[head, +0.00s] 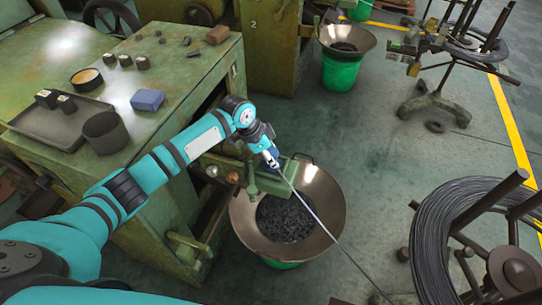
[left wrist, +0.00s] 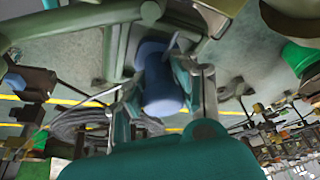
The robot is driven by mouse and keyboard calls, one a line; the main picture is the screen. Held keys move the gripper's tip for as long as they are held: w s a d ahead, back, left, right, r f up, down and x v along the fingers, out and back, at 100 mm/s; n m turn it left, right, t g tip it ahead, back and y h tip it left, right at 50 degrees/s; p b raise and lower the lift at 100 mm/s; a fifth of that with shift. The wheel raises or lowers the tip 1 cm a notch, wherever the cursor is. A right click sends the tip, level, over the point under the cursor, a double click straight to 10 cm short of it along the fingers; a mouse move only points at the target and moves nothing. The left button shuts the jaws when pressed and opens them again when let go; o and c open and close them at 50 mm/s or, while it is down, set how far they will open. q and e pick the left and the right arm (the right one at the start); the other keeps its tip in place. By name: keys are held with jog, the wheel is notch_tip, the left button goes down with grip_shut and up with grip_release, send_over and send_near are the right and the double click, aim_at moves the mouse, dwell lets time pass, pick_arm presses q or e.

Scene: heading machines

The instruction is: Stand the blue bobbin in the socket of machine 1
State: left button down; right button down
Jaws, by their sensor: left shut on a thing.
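My left gripper (head: 268,155) reaches over the side of the near green machine (head: 165,175), beside its bracket above a wide metal bowl. In the left wrist view my left gripper (left wrist: 165,88) is shut on the blue bobbin (left wrist: 162,88), with a finger on each side of it. In the head view the bobbin (head: 274,156) is mostly hidden by the gripper. The bobbin's far end is close to a green machine part (left wrist: 148,50); I cannot tell whether it is in a socket. My right gripper is not in view.
The metal bowl (head: 328,200) holds dark pieces. A wire runs past the gripper toward the wire coil (head: 435,245) at right. A blue block (head: 147,100), a dark cup (head: 105,132) and a tray (head: 45,128) are on the machine top. Machine 2 (head: 265,60) stands behind.

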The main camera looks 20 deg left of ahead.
pick_arm(q)
jog(key=shift+f, duration=0.15)
jog(key=c, duration=1)
grip_release()
jog(key=v, duration=1.2)
jog(key=shift+r, duration=0.25)
